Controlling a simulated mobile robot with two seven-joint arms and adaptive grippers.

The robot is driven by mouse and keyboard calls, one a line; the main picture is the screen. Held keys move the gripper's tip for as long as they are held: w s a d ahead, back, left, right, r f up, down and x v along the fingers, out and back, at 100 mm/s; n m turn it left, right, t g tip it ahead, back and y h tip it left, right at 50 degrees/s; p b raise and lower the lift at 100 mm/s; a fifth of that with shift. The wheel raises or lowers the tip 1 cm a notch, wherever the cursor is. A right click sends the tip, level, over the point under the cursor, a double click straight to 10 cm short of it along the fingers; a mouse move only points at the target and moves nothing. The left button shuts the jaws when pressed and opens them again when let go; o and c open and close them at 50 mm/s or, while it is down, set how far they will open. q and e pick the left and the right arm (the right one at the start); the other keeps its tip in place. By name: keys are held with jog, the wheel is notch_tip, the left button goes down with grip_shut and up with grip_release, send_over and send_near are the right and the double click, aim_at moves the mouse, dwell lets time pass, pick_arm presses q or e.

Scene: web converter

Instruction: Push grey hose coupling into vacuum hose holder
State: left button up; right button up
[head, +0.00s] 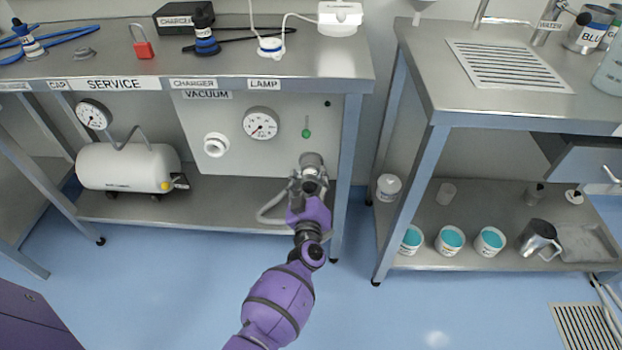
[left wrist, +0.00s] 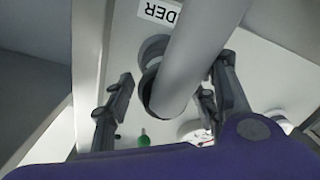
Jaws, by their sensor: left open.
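The grey hose coupling (head: 311,160) is at the lower right of the vacuum panel. In the left wrist view its grey tube (left wrist: 197,55) runs from the top edge down to a dark-rimmed end. A round grey holder (left wrist: 153,49) shows on the panel behind it, under a partly hidden label ending in "DER". I cannot tell whether the coupling is seated in the holder. My left gripper (head: 309,182) is at the coupling; in the left wrist view its open fingers (left wrist: 167,96) are on either side of the tube, with gaps. My right gripper is not in view.
The vacuum panel (head: 232,165) carries a gauge (head: 261,124), a white port (head: 215,145) and a green-tipped switch (head: 307,132). The grey hose (head: 268,214) loops below my gripper. A bench leg (head: 347,175) stands close to its right. The white tank (head: 127,168) is farther left.

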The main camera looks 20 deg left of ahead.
pick_arm(q)
jog(key=v, duration=1.2)
